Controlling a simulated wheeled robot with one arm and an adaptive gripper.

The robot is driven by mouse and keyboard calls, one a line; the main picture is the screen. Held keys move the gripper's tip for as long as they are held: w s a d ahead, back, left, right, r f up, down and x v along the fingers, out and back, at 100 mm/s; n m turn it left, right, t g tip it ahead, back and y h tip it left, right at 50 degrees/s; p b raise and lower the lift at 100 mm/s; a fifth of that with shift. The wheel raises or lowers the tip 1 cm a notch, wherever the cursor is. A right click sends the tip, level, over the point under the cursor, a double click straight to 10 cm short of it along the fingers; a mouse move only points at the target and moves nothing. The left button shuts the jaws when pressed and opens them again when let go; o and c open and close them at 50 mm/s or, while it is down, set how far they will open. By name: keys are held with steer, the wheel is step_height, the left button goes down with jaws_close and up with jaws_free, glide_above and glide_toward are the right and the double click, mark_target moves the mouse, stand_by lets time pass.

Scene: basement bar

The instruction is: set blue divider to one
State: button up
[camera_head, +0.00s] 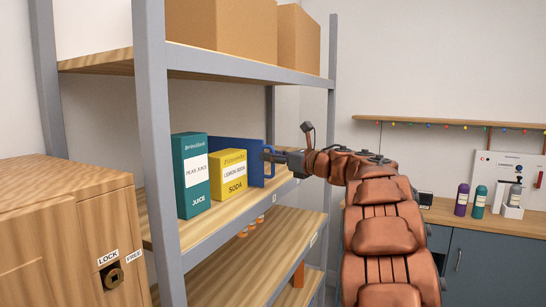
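The blue divider (257,151) stands upright on the middle shelf of the grey-framed rack, behind and to the right of the boxes. A yellow lemon soda box (228,174) stands in front of it and hides part of it. My gripper (271,157) reaches in from the right to the divider's right end. Its fingertips overlap the divider in view; I cannot tell whether they grip it. Small white labels (274,198) sit along the shelf's front edge, too small to read.
A teal pear juice box (190,175) stands left of the soda box. A rack post (160,150) rises in front of the shelf. A wooden cabinet (60,235) is at the left. A counter (450,215) with bottles is at the right. Cardboard boxes (225,28) fill the top shelf.

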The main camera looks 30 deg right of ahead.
jaws_close()
steer(key=shift+w+d, duration=0.1)
stand_by(0.5)
